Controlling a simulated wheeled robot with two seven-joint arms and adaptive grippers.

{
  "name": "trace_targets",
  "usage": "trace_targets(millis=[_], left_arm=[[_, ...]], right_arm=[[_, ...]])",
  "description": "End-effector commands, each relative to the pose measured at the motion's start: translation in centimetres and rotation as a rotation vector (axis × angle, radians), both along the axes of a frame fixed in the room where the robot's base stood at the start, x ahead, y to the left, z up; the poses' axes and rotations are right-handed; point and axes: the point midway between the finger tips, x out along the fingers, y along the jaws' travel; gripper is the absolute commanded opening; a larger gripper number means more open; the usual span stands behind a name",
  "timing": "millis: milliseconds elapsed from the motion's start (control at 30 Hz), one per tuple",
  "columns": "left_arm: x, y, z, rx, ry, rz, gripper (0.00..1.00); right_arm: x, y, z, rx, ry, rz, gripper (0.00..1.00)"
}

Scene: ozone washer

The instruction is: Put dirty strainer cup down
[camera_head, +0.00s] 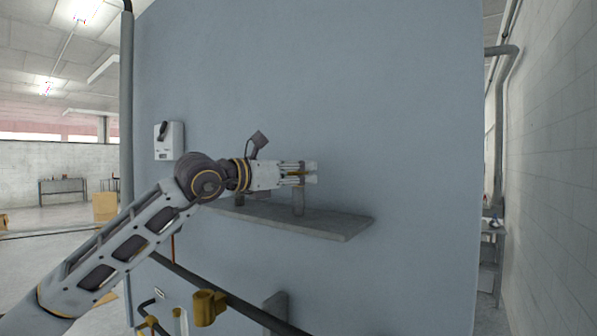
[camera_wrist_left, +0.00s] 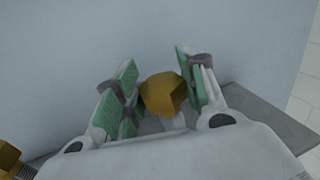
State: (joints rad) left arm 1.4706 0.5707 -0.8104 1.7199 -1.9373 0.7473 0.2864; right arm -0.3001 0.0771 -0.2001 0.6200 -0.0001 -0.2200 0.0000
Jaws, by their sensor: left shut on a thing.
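My left gripper (camera_head: 312,172) is above the grey wall shelf (camera_head: 335,225), its fingers pointing right in the head view. It is shut on the strainer cup. In the left wrist view, the cup's brass hexagonal head (camera_wrist_left: 163,93) sits between the green finger pads. In the head view, a grey cylindrical body (camera_head: 298,202) hangs upright below the fingers, its lower end at or just above the shelf top; I cannot tell whether it touches. A thin strip of brass shows between the fingers. My right gripper is not in view.
A second brass piece with a ribbed grey part (camera_wrist_left: 8,158) shows at the wrist view's lower left. Below the shelf are a dark pipe (camera_head: 240,305) and a brass fitting (camera_head: 205,308). A white box (camera_head: 169,141) hangs on the wall. The shelf's right end is clear.

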Motion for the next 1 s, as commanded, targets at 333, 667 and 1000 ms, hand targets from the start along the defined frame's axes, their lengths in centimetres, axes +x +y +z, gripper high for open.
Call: trace_targets(millis=[333, 667, 1000], left_arm=[[-0.02, -0.01, -0.17, -0.001, -0.001, 0.0, 0.15], [0.0, -0.01, -0.21, 0.0, 0.0, 0.0, 0.62], [-0.01, -0.01, -0.13, 0.0, 0.0, 0.0, 0.62]], right_arm=[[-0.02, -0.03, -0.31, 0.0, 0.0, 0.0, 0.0], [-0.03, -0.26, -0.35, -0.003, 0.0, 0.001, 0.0], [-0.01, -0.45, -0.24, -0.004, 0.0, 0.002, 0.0]])
